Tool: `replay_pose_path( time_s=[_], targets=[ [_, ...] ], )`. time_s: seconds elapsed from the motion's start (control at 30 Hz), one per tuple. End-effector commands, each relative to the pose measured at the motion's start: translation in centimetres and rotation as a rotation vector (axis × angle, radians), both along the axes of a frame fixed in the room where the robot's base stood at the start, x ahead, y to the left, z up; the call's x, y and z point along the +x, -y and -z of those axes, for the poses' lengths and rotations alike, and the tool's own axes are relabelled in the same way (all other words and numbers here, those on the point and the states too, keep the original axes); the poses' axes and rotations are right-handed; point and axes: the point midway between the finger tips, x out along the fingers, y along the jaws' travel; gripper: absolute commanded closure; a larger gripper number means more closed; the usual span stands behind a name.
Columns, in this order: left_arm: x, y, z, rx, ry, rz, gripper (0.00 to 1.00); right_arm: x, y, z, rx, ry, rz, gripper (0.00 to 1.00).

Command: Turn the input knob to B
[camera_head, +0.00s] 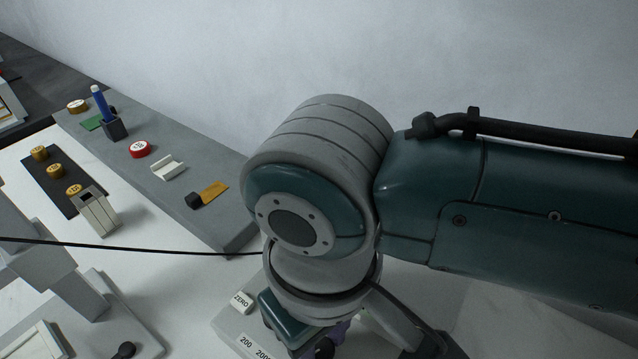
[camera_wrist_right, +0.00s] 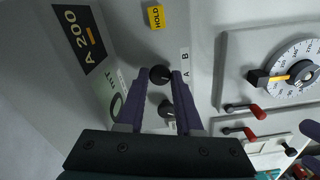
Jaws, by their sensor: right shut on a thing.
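In the right wrist view the input knob (camera_wrist_right: 160,75) is a round black knob on a grey panel. The letters A and B (camera_wrist_right: 185,65) are on a white strip to its right. My right gripper (camera_wrist_right: 160,77) has its dark purple fingers on either side of this knob and is shut on it. I cannot tell clearly which letter the knob points at. A second black knob (camera_wrist_right: 166,108) sits between the fingers, closer to the palm. In the head view my right wrist hides most of the panel and the knob. My left gripper is not clearly in view.
The panel also bears a yellow HOLD button (camera_wrist_right: 156,17), a 200 display (camera_wrist_right: 80,35) and a ZERO button (camera_head: 241,300). A dial (camera_wrist_right: 296,70) with red-handled levers stands beside it. A grey tray (camera_head: 225,230) holds small parts. A black cable (camera_head: 150,250) crosses the table.

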Motion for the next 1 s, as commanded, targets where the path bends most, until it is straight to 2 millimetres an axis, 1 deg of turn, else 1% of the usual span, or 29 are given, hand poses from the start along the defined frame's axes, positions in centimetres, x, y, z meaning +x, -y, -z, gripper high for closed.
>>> replay_pose_path(
  time_s=[0.03,0.4,0.7,1.0],
  targets=[
    [0.0,0.0,-0.5,-0.001,0.000,-0.001,0.00,-0.1,0.1,-0.2,-0.003,-0.003,-0.031,1.00],
    [0.0,0.3,-2.3,-0.011,0.000,-0.007,0.00,-0.1,0.1,-0.2,-0.003,-0.003,-0.369,1.00],
    [0.0,0.3,-3.1,-0.010,0.001,-0.006,0.00,-0.1,0.0,-0.1,0.000,-0.003,-0.639,1.00],
    [0.0,0.1,-3.5,-0.004,0.001,-0.003,0.00,0.0,0.0,0.0,0.001,-0.001,-0.830,1.00]
  ],
)
